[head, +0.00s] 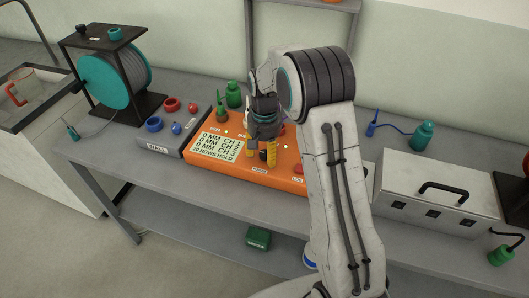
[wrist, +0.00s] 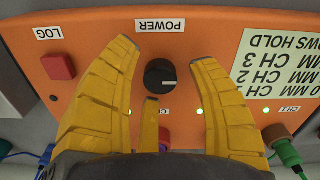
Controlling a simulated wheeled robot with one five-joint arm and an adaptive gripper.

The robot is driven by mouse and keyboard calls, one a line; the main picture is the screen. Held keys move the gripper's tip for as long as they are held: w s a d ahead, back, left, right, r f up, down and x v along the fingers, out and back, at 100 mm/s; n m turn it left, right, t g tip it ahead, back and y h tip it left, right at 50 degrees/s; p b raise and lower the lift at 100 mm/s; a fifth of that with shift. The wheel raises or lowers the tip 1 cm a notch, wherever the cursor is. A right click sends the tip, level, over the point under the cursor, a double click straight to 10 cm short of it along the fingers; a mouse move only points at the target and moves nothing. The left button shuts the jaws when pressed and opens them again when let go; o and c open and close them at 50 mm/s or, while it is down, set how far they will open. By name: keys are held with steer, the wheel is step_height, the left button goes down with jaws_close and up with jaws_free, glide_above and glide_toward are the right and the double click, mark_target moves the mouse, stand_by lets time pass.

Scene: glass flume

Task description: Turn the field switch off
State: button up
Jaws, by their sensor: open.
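My gripper (head: 261,150) is open and points down over the orange instrument box (head: 205,166). In the wrist view its yellow fingers (wrist: 165,50) stand on either side of a black round knob (wrist: 160,77), apart from it. The knob sits under the POWER label (wrist: 160,25), with a white mark toward the picture's right. I can read no label saying "field" on any switch. In the head view the fingers and wrist partly hide the knob (head: 263,155).
A red LOG button (wrist: 59,66) and a display (wrist: 275,62) flank the knob. A grey box (head: 160,139) and cable reel (head: 104,79) stand left. My arm covers the right of the orange box; a white case (head: 435,183) stands beyond.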

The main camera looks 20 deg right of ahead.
steer(key=shift+f, duration=0.1)
steer(key=shift+c, duration=0.3)
jaws_close()
stand_by(0.4)
